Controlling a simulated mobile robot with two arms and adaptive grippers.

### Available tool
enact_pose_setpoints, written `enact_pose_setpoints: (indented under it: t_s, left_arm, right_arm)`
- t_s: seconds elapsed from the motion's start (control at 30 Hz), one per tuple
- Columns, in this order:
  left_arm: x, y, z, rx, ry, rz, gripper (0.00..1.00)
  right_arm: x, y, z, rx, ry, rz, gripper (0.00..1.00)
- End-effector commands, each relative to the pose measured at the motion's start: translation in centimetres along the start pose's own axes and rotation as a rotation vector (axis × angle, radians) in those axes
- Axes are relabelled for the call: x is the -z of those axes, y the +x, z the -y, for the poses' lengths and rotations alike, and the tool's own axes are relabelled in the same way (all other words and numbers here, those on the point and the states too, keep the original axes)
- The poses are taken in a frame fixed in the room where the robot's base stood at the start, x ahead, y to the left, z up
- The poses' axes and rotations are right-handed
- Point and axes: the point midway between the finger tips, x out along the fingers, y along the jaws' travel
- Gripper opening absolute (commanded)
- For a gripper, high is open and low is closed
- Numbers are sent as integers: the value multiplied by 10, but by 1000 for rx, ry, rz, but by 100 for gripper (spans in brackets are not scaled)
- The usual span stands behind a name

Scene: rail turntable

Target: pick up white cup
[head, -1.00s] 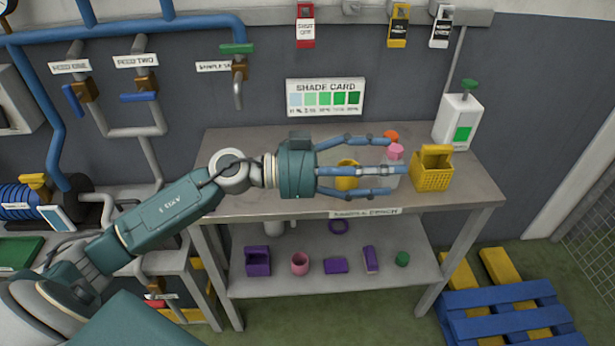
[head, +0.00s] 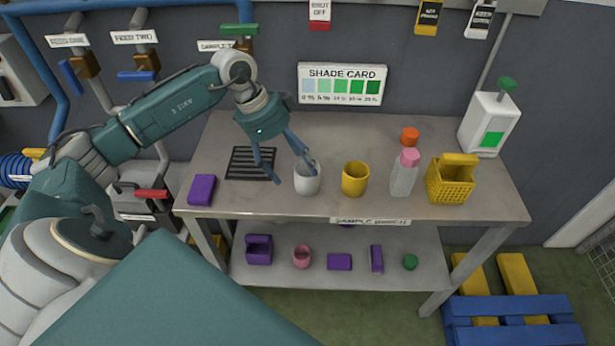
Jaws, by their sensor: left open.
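The white cup (head: 307,183) stands upright on the sample bench (head: 240,205), left of a yellow cup (head: 355,179). My left gripper (head: 291,178) is open and points down over the bench. One finger reaches to the cup's rim and seems to dip into its mouth. Another finger hangs to the left of the cup, apart from it. I cannot tell whether any finger touches the cup. My right gripper does not show.
A black grate (head: 251,163) lies behind the fingers and a purple block (head: 202,190) at the left edge. Right of the yellow cup stand a pink-capped bottle (head: 403,175), an orange item (head: 410,137), a yellow basket (head: 450,182) and a white dispenser (head: 489,125).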

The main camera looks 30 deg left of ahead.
Motion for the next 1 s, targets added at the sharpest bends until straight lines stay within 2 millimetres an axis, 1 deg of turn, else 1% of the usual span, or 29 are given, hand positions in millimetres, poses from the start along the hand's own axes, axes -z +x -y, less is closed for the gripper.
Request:
enact_pose_setpoints:
  t_s: [0.07, 0.1, 0.17, 0.27, 0.3, 0.37, 0.47, 0.67, 0.73, 0.8, 0.87, 0.9, 1.0]
  left_arm:
    - [2, 5, 0, -2, 0, -1, 73]
    - [3, 8, 1, -3, -1, -2, 73]
    - [6, 16, 2, -4, -1, -3, 73]
    - [9, 31, 5, -4, 0, -4, 73]
    - [7, 39, 5, -3, 0, -3, 73]
    - [6, 46, 5, -3, -1, -2, 73]
    - [6, 53, 5, -1, 1, -2, 73]
    - [6, 54, 6, 0, 2, -1, 73]
    - [6, 54, 6, 0, 2, -2, 63]
    - [6, 54, 6, 0, 2, -2, 49]
    - [6, 54, 6, 0, 2, -2, 37]
    - [6, 54, 6, 0, 2, -2, 35]
    - [6, 53, 6, 1, 2, -2, 35]
  right_arm:
    - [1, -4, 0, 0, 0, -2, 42]
    - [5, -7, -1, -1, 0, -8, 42]
    - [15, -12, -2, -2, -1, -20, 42]
    - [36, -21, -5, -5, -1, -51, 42]
    - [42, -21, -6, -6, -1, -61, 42]
    - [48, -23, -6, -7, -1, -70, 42]
    - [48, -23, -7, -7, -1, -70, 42]
    - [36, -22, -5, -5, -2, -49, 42]
    - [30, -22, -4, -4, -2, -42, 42]
    - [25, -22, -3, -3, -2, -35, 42]
    - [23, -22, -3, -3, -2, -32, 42]
    - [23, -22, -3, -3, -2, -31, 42]
    - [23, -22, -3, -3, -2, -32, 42]
